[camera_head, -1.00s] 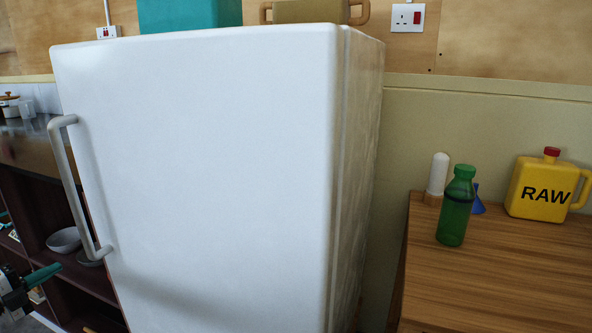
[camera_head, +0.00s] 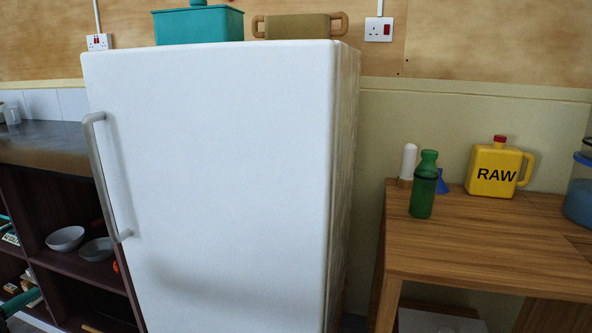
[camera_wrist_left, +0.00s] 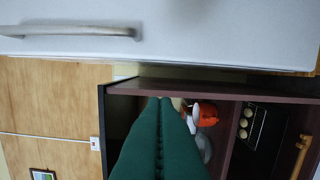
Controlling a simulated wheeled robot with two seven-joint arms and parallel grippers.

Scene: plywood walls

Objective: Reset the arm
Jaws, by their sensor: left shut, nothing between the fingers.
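My left gripper (camera_head: 34,294) shows only as a green tip at the lower left corner of the camera_head view, in front of the dark shelf unit. In the left wrist view its green fingers (camera_wrist_left: 164,104) are together with nothing between them, pointing towards the shelves. It is apart from the white fridge (camera_head: 215,170), whose door is shut. The fridge's grey handle (camera_head: 104,178) is on the door's left side, and it also shows in the left wrist view (camera_wrist_left: 70,31). My right gripper is not in view.
A dark shelf unit (camera_head: 68,264) with bowls (camera_head: 66,238) stands left of the fridge. A wooden table (camera_head: 480,240) at right holds a green bottle (camera_head: 423,188), a yellow RAW jug (camera_head: 497,168) and other items. A teal box (camera_head: 198,26) and a brown pot (camera_head: 297,26) sit on the fridge.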

